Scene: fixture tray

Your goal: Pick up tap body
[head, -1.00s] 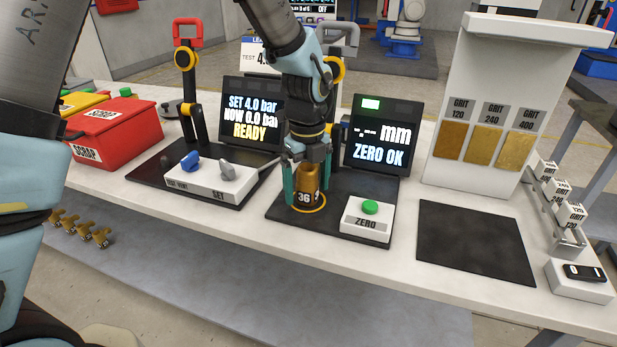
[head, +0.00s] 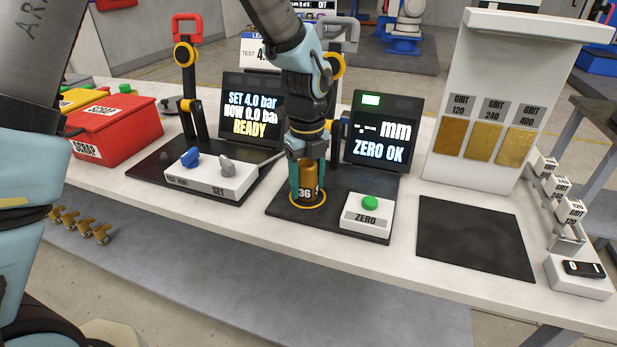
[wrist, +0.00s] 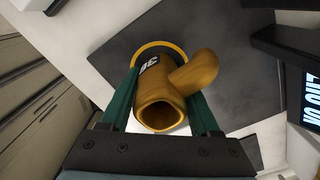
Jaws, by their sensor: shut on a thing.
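The brass tap body (head: 308,178), with a dark label reading 36, stands upright at the yellow ring on the black gauge plate (head: 285,207). My gripper (head: 307,180) is around it from above, shut on it. In the wrist view the tap body (wrist: 168,88) sits between the two green fingers (wrist: 160,103), its open end facing the camera and a side branch pointing right. The ring (wrist: 157,48) shows behind it. I cannot tell whether its base touches the plate.
The ZERO box (head: 367,213) with a green button is close at the right. A ZERO OK display (head: 382,132) stands behind. The SET box (head: 210,178) is at the left. A bare black mat (head: 475,238) lies further right. Several brass pieces (head: 80,224) are at the lower left.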

